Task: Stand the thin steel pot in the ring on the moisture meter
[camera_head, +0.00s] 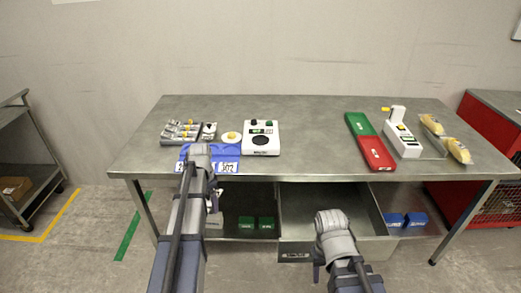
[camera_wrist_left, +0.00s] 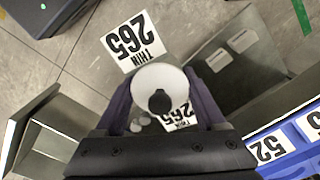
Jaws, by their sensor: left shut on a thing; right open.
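My left gripper (camera_wrist_left: 160,110) is shut on a thin pot in the left wrist view, seen end-on as a pale round top (camera_wrist_left: 160,78) with a dark knob in the middle. White tags reading "265 THIN" show beside it. In the head view my left gripper (camera_head: 215,200) is in front of the table's near edge, below the blue rack; the pot is hard to make out there. The likely moisture meter (camera_head: 250,133) is a white box with a small display and a dark round ring, on the table right of the blue rack. My right gripper (camera_head: 318,272) is open, low before the drawer.
A blue rack (camera_head: 233,154) with number labels sits at the table's near edge. Beside it are a white disc with a yellow knob (camera_head: 231,137) and a tray of metal parts (camera_head: 180,140). Green and red trays (camera_head: 375,152) lie farther right. An open drawer (camera_head: 340,225) juts out below.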

